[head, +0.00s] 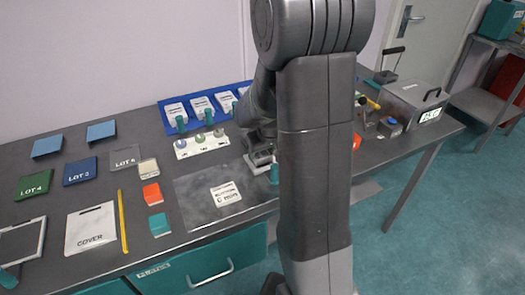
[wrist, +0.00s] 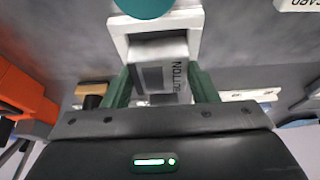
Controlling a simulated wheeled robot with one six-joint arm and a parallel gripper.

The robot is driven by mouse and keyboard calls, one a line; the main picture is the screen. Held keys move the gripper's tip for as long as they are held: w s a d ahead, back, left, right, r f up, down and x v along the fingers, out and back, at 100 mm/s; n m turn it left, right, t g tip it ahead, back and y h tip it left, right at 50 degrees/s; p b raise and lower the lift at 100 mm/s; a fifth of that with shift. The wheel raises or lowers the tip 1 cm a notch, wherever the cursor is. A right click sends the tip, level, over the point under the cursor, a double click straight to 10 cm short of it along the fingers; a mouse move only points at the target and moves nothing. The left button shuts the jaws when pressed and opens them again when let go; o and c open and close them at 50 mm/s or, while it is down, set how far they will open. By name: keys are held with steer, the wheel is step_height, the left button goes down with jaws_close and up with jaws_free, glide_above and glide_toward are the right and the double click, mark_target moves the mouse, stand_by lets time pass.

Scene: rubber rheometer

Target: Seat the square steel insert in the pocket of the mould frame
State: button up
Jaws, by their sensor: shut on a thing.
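My gripper (wrist: 160,84) has its green fingers on both sides of a grey metallic block (wrist: 163,50), shut on it. The block looks like the square steel insert; part of a printed label shows on it. A pale square rim (wrist: 118,28), perhaps the mould frame, shows around the block's far end in the wrist view. I cannot tell whether the block is inside it or above it. A teal round thing (wrist: 145,6) is at the rim's far side. In the head view my gripper (head: 260,160) is low over the bench, partly hidden by my arm.
A printed white card (head: 226,193) lies on a grey mat (head: 200,212) left of my gripper. A pale holder with several round pieces (head: 201,143) and a blue tray (head: 168,105) are behind. A metal case (head: 415,105) stands at right. Lot plates and a COVER sheet (head: 90,228) lie left.

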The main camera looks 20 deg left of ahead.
steer(key=o, duration=1.4)
steer(key=shift+s+d+f, duration=0.15)
steer(key=shift+f, duration=0.3)
steer(key=shift+r, duration=0.1)
steer(key=shift+r, duration=0.45)
steer(key=v, duration=1.1)
